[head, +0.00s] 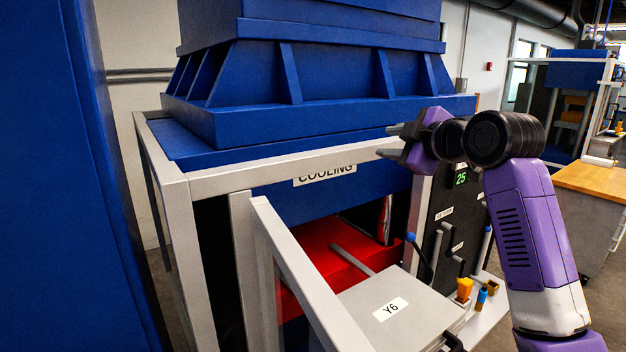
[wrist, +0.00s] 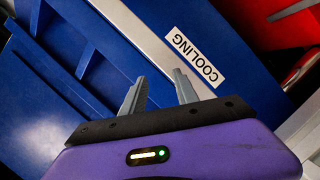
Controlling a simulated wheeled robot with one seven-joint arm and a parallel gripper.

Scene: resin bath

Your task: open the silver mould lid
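The silver mould lid (head: 385,308) is a flat grey plate with a "Y6" label, low in the middle of the head view. It looks shut, lying flat in front of a red block (head: 325,252). A dark handle (head: 453,341) shows at its near right corner. My gripper (head: 385,142) is raised above and behind the lid, near the silver frame beam with the "COOLING" label. In the wrist view its two grey fingers (wrist: 160,92) stand apart with nothing between them. The gripper does not touch the lid.
A big blue press housing (head: 300,75) rises above the silver frame (head: 270,172). A slanted silver bar (head: 300,270) stands left of the lid. A black control panel (head: 455,225) with levers and a "25" display is at right. A wooden-topped bench (head: 592,180) stands farther right.

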